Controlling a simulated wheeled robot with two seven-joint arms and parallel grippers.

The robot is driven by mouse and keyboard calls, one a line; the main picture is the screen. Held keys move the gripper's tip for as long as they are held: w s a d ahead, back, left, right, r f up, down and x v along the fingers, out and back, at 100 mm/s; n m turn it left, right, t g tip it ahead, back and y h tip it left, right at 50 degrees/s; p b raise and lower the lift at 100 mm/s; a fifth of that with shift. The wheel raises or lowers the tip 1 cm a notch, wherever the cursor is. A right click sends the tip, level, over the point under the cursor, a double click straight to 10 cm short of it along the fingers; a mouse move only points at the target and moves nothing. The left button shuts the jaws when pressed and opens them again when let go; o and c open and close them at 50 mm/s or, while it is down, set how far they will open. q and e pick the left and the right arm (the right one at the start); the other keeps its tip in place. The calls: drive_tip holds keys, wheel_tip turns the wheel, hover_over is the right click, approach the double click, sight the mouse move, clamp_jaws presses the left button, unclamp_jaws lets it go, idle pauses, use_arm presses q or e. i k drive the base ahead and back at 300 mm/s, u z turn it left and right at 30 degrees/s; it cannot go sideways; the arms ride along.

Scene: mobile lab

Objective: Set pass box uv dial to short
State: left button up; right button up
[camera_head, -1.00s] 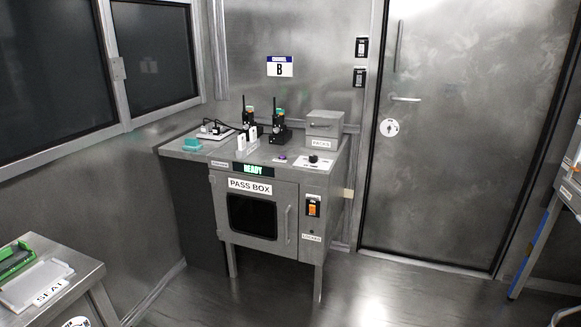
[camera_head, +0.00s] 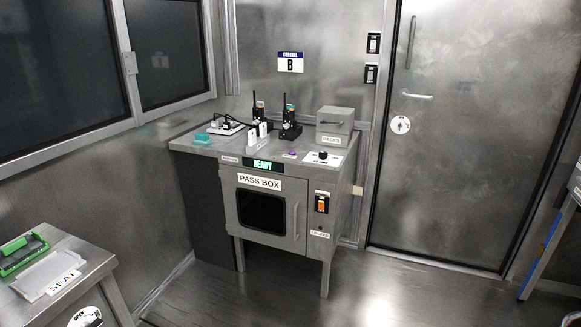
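The pass box (camera_head: 228,205) is a grey metal cabinet on legs against the back wall. Its front door has a dark window (camera_head: 261,211) and a "PASS BOX" label, and looks shut. An orange-lit switch (camera_head: 321,203) is on the front right. Neither of my grippers is in view.
Radios (camera_head: 290,121) and a "PACKS" box (camera_head: 335,123) stand on the pass box top. A closed door (camera_head: 460,140) is at right. The floor (camera_head: 400,290) before the box is clear.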

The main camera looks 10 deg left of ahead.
sight(322, 155)
drive_tip(key=u, duration=0.3)
drive_tip(key=i, duration=1.75)
drive_tip(key=u, duration=0.25)
